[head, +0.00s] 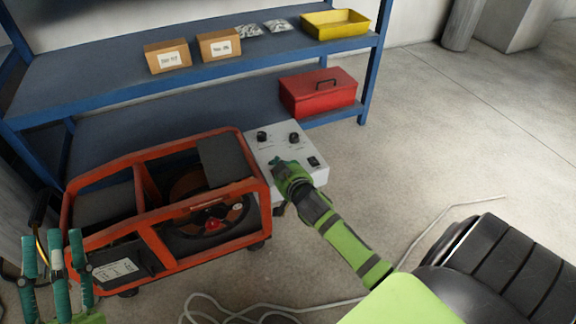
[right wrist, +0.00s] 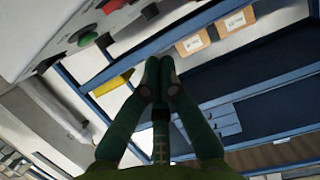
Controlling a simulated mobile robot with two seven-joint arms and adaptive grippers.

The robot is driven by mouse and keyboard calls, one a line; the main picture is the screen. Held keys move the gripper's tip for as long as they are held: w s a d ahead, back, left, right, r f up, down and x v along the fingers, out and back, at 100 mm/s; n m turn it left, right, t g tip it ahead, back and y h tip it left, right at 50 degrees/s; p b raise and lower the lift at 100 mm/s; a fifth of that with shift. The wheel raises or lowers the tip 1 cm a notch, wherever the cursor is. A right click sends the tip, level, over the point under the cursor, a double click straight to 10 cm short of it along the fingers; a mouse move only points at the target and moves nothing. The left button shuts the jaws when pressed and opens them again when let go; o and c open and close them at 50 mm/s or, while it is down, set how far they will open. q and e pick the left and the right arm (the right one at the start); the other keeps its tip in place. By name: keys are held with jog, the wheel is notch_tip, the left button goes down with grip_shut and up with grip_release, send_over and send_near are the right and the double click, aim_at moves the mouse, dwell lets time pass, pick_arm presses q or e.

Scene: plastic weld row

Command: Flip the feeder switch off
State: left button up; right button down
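A pale grey control box (head: 262,147) stands at the right end of the orange wire-feeder frame (head: 157,165). Its top has two black knobs and a small black rocker switch (head: 313,161) near its right corner. My right gripper (head: 277,165) is over the box's front edge, left of the rocker, and covers part of the panel. In the right wrist view its green fingers (right wrist: 160,72) are together at the tips with nothing between them. Whether they touch the box cannot be told. My left gripper (head: 54,245) is at the lower left with its fingers spread and empty.
A blue shelf (head: 110,84) behind holds two cardboard boxes (head: 167,56), a yellow bin (head: 335,24) and a red toolbox (head: 318,92). A pale cable (head: 440,214) lies on the floor.

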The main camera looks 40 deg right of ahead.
pick_arm(q)
jog(key=w+a+f+n+g+y+p, duration=0.1)
jog(key=a+f+g+y, duration=0.1)
jog(key=f+g, duration=0.2)
jog(key=w+a+f+n+g+y+p, duration=0.1)
jog(key=w+f+g+y, duration=0.1)
jog(key=f, duration=0.8)
jog(key=shift+w+a+f+g+y, duration=0.15)
jog(key=shift+a+f+g+y, duration=0.25)
jog(key=shift+g+y, duration=0.45)
pick_arm(e)
jog(key=v, duration=0.7)
jog(key=shift+r, duration=0.2)
pick_arm(q)
jog(key=shift+r, duration=0.1)
pick_arm(e)
jog(key=shift+w+a, duration=0.1)
